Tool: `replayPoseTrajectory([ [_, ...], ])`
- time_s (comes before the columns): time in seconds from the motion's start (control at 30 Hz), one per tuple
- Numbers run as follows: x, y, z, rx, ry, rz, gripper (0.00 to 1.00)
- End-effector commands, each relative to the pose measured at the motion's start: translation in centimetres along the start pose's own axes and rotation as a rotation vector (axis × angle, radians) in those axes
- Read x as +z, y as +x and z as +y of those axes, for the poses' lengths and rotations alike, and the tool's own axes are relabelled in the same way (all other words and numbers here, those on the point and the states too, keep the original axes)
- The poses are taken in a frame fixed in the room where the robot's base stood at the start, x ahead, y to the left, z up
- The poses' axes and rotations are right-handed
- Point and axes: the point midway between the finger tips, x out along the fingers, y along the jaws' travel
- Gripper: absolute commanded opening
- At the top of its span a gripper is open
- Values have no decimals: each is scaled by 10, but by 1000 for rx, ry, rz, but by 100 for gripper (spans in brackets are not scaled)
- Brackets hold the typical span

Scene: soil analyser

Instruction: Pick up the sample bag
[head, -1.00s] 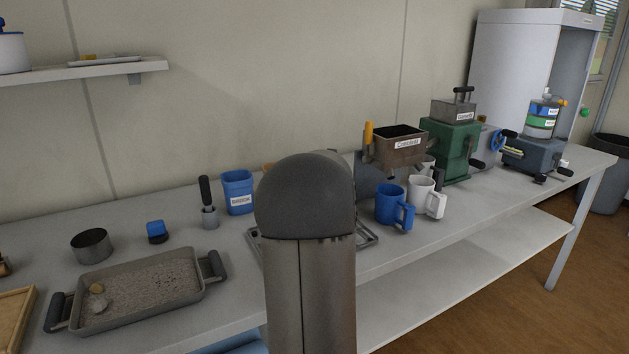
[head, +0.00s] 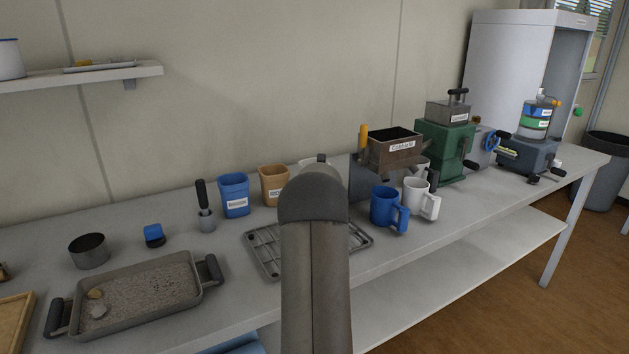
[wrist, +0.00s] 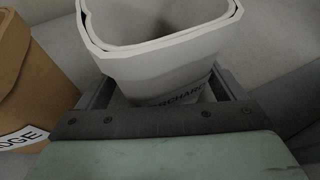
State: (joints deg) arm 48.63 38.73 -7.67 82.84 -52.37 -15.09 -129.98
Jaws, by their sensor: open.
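A white, open-topped sample bag (wrist: 165,65) stands upright in the wrist view, with a partly hidden label reading "ORCHAR…". My gripper (wrist: 163,92) is open, with one finger on each side of the white bag's lower part. Whether the fingers touch it cannot be told. In the head view my own arm hides my gripper and most of this bag; what seems to be its pale rim (head: 313,160) shows behind the arm. A brown bag (head: 273,184) stands to its left and also shows in the wrist view (wrist: 38,85). A blue bag (head: 234,194) stands further left.
A wire rack (head: 262,252) lies in front of the bags, partly behind my arm. A blue mug (head: 384,206) and a white mug (head: 415,196) stand to the right, near a grey hopper (head: 395,152). A soil tray (head: 140,290) lies at front left.

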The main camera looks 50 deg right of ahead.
Motion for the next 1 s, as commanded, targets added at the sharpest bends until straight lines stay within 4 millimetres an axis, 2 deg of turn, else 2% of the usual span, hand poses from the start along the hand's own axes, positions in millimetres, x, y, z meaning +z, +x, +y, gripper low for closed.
replayPoseTrajectory([
  [0.1, 0, 0, 0, 0, 0, 0, 89],
  [0.13, 0, 0, 0, 0, 0, 0, 84],
  [0.3, 0, 0, 0, 0, 0, 0, 36],
  [0.67, 4, -2, 0, 0, 1, -1, 36],
  [0.83, 19, -8, -1, 0, 1, -1, 36],
  [0.93, 36, -16, 0, 0, -1, -2, 36],
  [1.0, 42, -32, 5, 1, -1, -4, 36],
])
